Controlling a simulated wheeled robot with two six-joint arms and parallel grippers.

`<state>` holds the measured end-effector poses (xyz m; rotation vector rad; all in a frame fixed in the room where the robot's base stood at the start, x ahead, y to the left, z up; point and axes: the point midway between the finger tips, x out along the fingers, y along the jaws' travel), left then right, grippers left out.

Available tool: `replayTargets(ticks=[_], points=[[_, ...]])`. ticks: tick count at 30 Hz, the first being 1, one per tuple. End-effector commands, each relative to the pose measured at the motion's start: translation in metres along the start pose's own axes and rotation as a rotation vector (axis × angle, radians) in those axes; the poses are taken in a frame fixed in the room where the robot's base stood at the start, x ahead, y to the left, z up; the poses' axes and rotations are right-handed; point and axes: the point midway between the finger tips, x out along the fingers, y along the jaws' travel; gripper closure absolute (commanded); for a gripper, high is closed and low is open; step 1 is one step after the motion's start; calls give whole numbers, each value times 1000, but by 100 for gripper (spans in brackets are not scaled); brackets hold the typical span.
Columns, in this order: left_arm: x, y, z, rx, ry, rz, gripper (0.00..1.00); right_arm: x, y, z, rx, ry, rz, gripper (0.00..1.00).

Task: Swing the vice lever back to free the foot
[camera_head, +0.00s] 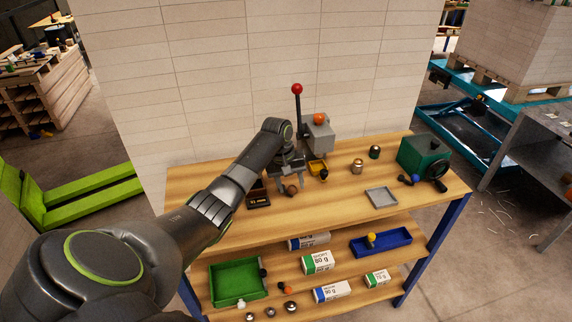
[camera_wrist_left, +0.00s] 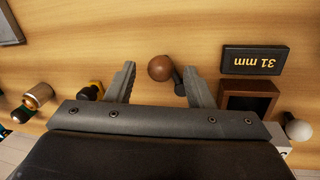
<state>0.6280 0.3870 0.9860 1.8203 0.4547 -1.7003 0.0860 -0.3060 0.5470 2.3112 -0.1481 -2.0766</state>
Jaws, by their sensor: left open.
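An upright lever with a red ball knob (camera_head: 297,89) stands beside a grey block (camera_head: 318,133) at the back of the bench; which part is the vice is not clear. My left gripper (camera_head: 289,184) is open above the bench top, in front of and below the red-knobbed lever. A brown ball on a dark stem (camera_wrist_left: 160,68) lies between its fingertips in the left wrist view, with no clear contact. The brown ball also shows in the head view (camera_head: 291,190). I cannot make out the foot for certain. My right gripper is not in view.
A box marked 31 mm (camera_head: 258,200) lies left of the gripper. Lower shelves hold bins and labelled packs.

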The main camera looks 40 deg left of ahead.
Motion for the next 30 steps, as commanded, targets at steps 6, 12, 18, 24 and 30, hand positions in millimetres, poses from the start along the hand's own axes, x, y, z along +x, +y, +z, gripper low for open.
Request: replayTargets(ticks=[6, 12, 18, 24, 30], points=[[-42, 0, -2, 1, 8, 1, 52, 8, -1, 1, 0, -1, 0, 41], [-92, 0, -2, 2, 9, 1, 52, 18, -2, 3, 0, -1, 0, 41], [-138, 0, -1, 1, 7, 0, 52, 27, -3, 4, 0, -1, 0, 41], [-163, 0, 0, 0, 3, -1, 52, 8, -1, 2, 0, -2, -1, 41], [-167, 0, 0, 0, 2, -1, 52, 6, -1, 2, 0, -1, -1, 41]])
